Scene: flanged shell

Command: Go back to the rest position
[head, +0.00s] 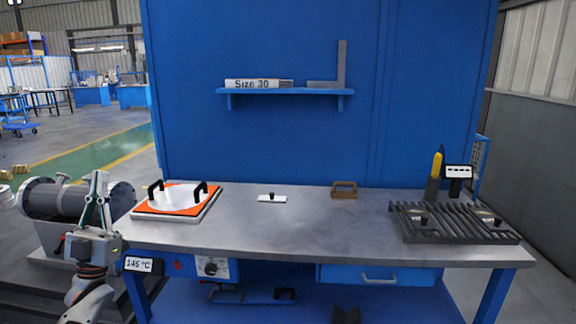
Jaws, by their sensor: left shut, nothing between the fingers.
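My left gripper (98,188) points upward at the left, in front of the grey flanged shell (58,201). Its fingers are shut with nothing between them, and it hides part of the shell. The shell is a grey cylinder with flanges, lying on its side on a stand left of the workbench (290,228). My right gripper is not in view.
On the bench are an orange-and-white plate with black handles (178,199), a small white plate with a knob (272,198), a brown handled block (344,190) and a dark slatted rack (455,223). A blue shelf (285,92) hangs behind. The bench middle is clear.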

